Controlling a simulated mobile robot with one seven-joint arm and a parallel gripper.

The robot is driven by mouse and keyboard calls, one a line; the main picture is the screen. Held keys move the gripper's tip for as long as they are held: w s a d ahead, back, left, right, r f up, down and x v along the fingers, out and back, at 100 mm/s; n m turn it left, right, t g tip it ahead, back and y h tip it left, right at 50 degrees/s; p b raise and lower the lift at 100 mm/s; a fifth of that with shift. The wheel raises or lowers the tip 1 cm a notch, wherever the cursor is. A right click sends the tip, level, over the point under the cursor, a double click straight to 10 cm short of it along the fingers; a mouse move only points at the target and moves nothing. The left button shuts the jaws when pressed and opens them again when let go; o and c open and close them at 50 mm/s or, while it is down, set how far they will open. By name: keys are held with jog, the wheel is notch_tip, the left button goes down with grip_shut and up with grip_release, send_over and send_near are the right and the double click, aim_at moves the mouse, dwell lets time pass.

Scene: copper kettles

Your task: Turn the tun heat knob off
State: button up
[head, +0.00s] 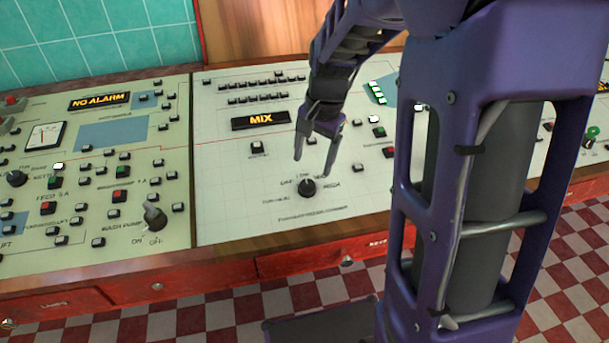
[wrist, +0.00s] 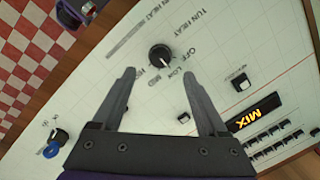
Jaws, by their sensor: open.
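The tun heat knob (head: 307,188) is a small round black knob on the pale middle panel, below the lit MIX display. In the wrist view the knob (wrist: 160,56) stands beside printed OFF and LOW marks, with TUN HEAT lettering near it. Its exact pointer setting is too small to tell. My gripper (head: 313,167) is open and empty, pointing down just above and behind the knob in the head view. In the wrist view my gripper (wrist: 158,75) has its fingers spread apart, with the knob just beyond the tips, between their lines, and apart from both.
The MIX display (head: 261,121) and several small push buttons surround the area. A wash pump knob (head: 154,217) is on the left panel. A blue knob (wrist: 52,148) shows in the wrist view. The panel right around the tun heat knob is clear.

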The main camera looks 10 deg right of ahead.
aim_at(308, 184)
jog(key=f, duration=0.2)
jog(key=f+b, duration=0.1)
jog(key=f, duration=0.4)
jog(key=shift+w+a+f, duration=0.2)
jog(key=shift+w+a, duration=0.2)
grip_shut()
